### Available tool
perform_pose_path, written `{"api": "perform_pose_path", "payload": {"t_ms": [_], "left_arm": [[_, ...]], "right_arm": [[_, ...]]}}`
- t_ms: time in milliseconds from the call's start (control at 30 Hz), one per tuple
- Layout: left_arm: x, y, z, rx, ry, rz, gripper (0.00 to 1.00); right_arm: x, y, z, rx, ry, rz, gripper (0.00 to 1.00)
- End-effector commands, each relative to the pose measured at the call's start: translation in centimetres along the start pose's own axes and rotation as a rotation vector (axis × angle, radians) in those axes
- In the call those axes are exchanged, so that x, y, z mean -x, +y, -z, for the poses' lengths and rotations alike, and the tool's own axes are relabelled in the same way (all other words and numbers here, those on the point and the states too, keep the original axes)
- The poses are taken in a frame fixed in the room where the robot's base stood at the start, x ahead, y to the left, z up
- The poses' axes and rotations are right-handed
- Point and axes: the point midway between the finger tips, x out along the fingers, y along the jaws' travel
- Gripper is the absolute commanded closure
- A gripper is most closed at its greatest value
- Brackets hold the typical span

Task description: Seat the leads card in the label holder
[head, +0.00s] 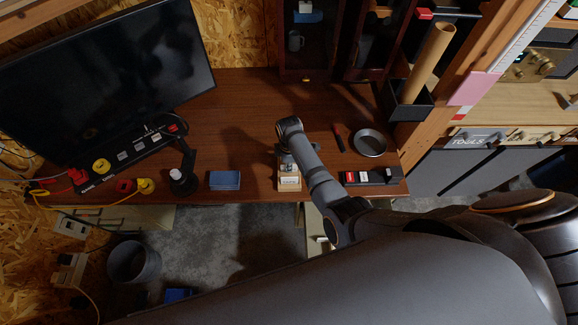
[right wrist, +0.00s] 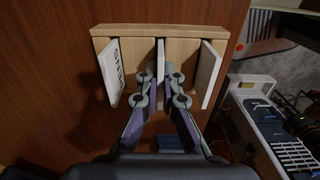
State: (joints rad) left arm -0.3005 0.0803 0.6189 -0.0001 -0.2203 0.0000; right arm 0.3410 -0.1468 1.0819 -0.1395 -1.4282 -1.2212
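A small pale wooden holder (head: 289,185) stands at the bench's front edge, below my right gripper (head: 288,162). The right wrist view shows the holder (right wrist: 182,31) with three upright white cards. The left card (right wrist: 111,68) carries dark lettering, only partly readable. The middle card (right wrist: 160,58) stands between the fingertips of my right gripper (right wrist: 160,76), edge toward the camera. The right card (right wrist: 208,70) shows a blank side. The fingers are close beside the middle card; contact is unclear. I cannot read which card is the leads card. My left gripper is not in view.
A blue box (head: 225,180) lies left of the holder. A black rack (head: 377,177) with red and white pieces stands to the right, with a grey round dish (head: 369,142) behind it. A monitor (head: 110,75) and desk lamp (head: 184,165) occupy the left.

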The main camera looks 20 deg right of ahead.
Motion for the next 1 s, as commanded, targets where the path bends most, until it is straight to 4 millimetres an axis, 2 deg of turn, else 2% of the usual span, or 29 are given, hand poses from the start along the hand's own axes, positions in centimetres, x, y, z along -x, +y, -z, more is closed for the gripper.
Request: {"api": "perform_pose_path", "payload": {"t_ms": [233,533,567,600,900,1000], "left_arm": [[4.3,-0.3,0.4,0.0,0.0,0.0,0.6],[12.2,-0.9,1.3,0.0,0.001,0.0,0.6],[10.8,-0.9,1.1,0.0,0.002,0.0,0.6],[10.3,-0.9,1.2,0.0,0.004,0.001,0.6],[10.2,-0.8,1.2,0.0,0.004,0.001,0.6],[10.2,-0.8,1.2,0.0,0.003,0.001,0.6]], "right_arm": [[4.1,0.1,0.0,0.0,0.0,0.0,1.0],[8.5,-3.1,-1.8,0.0,-0.002,0.002,1.0],[7.7,-3.5,-2.0,0.0,0.0,-0.001,1.0],[8.0,-3.9,-2.2,-0.001,0.001,-0.003,1.0],[11.2,-9.5,-5.4,-0.001,0.0,0.001,1.0],[12.0,-10.8,-6.2,0.0,0.0,0.001,1.0]]}}
